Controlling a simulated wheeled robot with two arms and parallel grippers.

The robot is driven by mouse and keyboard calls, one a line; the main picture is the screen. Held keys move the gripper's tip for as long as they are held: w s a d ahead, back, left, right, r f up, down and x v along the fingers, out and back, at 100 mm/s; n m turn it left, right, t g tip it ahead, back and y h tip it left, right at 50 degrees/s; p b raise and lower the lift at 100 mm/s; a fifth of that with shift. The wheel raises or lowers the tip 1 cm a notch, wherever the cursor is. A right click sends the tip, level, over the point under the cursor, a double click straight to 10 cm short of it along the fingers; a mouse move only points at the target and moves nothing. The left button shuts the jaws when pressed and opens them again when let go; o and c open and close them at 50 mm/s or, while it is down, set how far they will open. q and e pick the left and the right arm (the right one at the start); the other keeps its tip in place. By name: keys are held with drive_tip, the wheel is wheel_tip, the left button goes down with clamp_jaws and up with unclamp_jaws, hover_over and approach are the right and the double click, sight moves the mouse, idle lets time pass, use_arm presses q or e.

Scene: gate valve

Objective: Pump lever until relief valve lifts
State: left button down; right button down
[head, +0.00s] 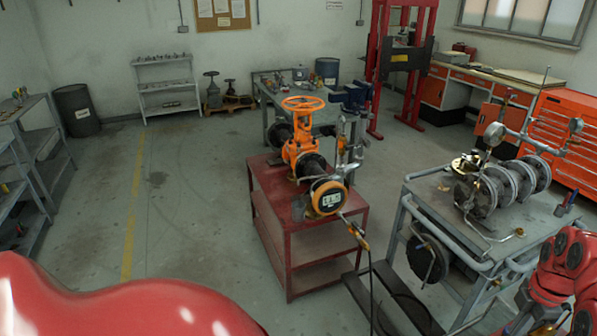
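An orange gate valve (299,146) with a handwheel (303,104) on top stands on a red two-tier stand in the middle. A round orange-rimmed device with a pale face (328,197) sits at its near end. Silver fittings (349,145) rise beside it on the right. On the grey cart at right is a row of flanged metal parts (502,187) with a gauge (494,134). A thin upright rod (541,91) stands behind them; I cannot tell whether it is the pump lever. I cannot single out the relief valve.
The red stand (294,257) and the grey cart (420,203) have a narrow gap between them, with dark beams (391,292) and a hose on the floor. Grey shelves (22,165) line the left. The left floor (190,215) is clear. A red press frame (377,65) stands behind.

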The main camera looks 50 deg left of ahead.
idle(0.6)
wheel_tip(320, 180, down, 10)
drive_tip(key=b, duration=0.7)
drive_tip(key=shift+f, duration=0.1)
wheel_tip(320, 180, up, 8)
drive_tip(key=shift+p, duration=0.8)
